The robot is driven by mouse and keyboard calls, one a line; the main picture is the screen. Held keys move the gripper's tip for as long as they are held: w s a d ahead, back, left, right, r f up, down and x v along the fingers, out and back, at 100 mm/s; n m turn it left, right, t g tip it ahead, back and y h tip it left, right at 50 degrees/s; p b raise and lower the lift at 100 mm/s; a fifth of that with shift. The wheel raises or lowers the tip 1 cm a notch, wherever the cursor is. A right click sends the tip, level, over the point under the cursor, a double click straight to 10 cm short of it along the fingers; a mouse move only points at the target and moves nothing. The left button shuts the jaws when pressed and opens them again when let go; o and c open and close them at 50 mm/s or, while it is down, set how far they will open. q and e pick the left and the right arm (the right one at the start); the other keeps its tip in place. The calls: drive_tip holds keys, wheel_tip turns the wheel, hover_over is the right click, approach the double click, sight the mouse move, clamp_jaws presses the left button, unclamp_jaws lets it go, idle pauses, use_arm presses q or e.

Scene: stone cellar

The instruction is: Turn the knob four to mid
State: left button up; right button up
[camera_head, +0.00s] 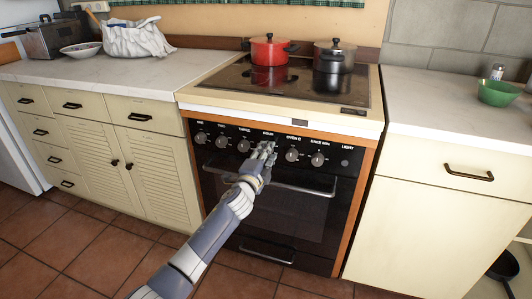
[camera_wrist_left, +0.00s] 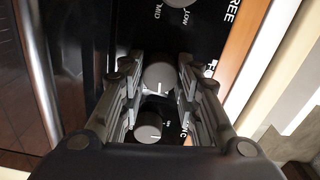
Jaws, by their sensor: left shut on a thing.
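Knob four is a grey round knob below its white label, in the middle of the stove's black control panel (camera_head: 232,133). My left gripper (camera_head: 264,153) reaches it from the front and covers most of it in the head view. In the left wrist view, knob four (camera_wrist_left: 158,76) sits between the two fingers, which are shut on its sides. A short white mark on its face points toward the bottom of that picture. The neighbouring oven knob (camera_wrist_left: 149,127) shows below it, and knob three (camera_wrist_left: 180,3) is cut off at the top. My right gripper is not in view.
Knob three (camera_head: 244,146) and the oven knob (camera_head: 292,155) flank the gripper closely. The oven door handle (camera_head: 305,188) runs just below. A red pot (camera_head: 269,51) and a dark pot (camera_head: 334,57) stand on the cooktop. Counters lie on both sides.

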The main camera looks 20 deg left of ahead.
use_arm(q)
drive_tip(key=shift+f+m+p, duration=0.1)
drive_tip(key=shift+m+p, duration=0.35)
drive_tip(key=shift+m, duration=3.15)
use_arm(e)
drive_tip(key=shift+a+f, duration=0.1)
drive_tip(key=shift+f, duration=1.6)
use_arm(q)
drive_tip(key=o, duration=1)
drive_tip(key=shift+o, duration=0.2)
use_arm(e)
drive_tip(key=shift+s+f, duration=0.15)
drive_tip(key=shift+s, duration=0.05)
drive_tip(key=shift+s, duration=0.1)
